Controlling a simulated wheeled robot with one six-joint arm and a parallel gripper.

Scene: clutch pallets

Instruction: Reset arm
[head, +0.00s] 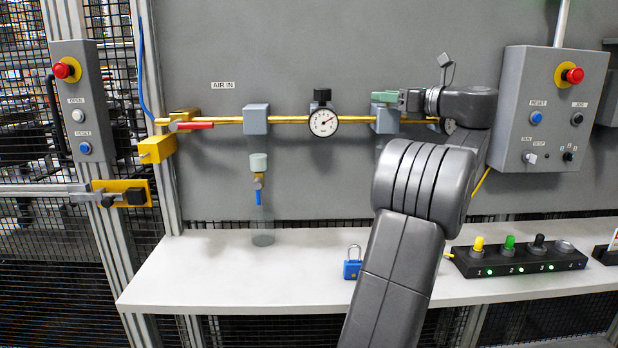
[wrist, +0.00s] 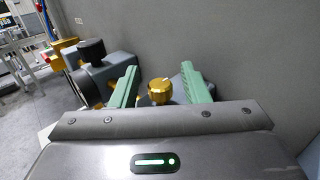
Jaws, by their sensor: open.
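My gripper (head: 386,97) is at the wall panel, in front of the pipe line's right-hand grey block (head: 387,120). In the wrist view its two green fingers (wrist: 160,72) are spread apart. A round gold knob (wrist: 159,91) shows in the gap between them, with nothing clamped. I cannot tell whether either finger touches it. In the head view I cannot make out the knob. My arm rises from the bottom of the head view, reaches up and bends left at the wrist.
A brass pipe (head: 285,120) carries a pressure gauge (head: 323,121) left of my gripper. A control box (head: 548,110) stands close right of my arm. On the bench (head: 215,265) are a blue padlock (head: 352,268) and a black button strip (head: 520,263). The bench's left part is mostly clear.

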